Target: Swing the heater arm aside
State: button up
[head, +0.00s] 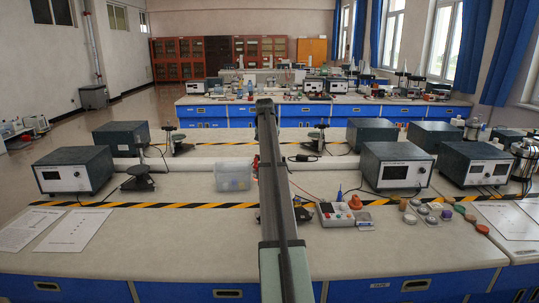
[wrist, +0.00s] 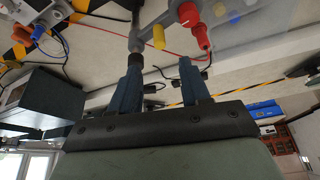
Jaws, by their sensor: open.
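In the wrist view my gripper (wrist: 158,66) is open, with two blue-black fingers spread and nothing seen between them. A grey rod (wrist: 137,32) stands just beyond the left fingertip and joins a grey slanting bar; this may be the heater arm, but I cannot be sure. A yellow cylinder (wrist: 159,37) and a red plug-like piece (wrist: 202,36) hang from that bar, beyond the finger gap. I cannot tell whether the left finger touches the rod. In the head view my own arm covers the middle of the bench, and neither gripper fingers nor heater arm can be made out.
A dark instrument box (head: 74,170) stands at left, another (head: 396,166) at right. A clear bin (head: 233,177) is left of my arm; a control box (head: 336,214) and small discs (head: 424,209) are right. Thin cables cross the bench (head: 190,240), whose front is mostly clear.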

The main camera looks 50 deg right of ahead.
jog(key=shift+v, duration=1.2)
